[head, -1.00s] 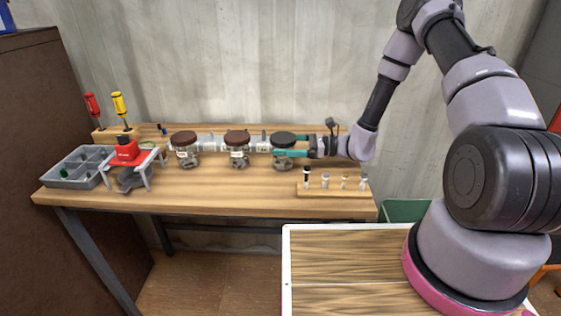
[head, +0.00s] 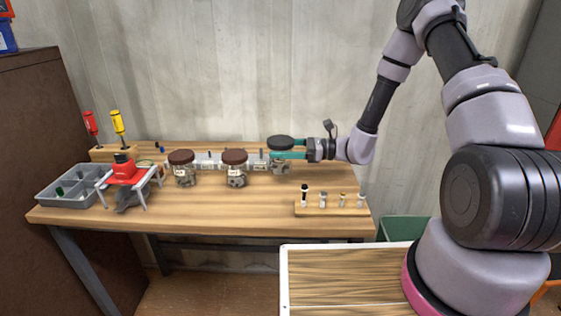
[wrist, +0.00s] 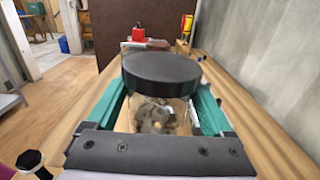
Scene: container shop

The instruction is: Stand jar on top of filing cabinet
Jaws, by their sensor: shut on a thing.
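The jar with a black lid (head: 281,143) is held above the wooden workbench, its lid higher than those of the neighbouring jars. It stands upright. My gripper (head: 283,156), with teal fingers, is shut on the jar's glass body from the right side. In the wrist view the black-lidded jar (wrist: 160,72) sits between the two teal fingers, with small grey pieces inside the clear body. A tall brown cabinet (head: 45,140), seemingly the filing cabinet, stands at the left beyond the bench end. It also shows in the wrist view (wrist: 108,28).
Two brown-lidded jars (head: 236,158) stand left of the held jar. A grey divided tray (head: 72,200), a red-topped device (head: 127,174) and upright screwdrivers (head: 118,122) fill the left end. A vial rack (head: 330,208) sits front right. Blue and red boxes sit on the cabinet.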

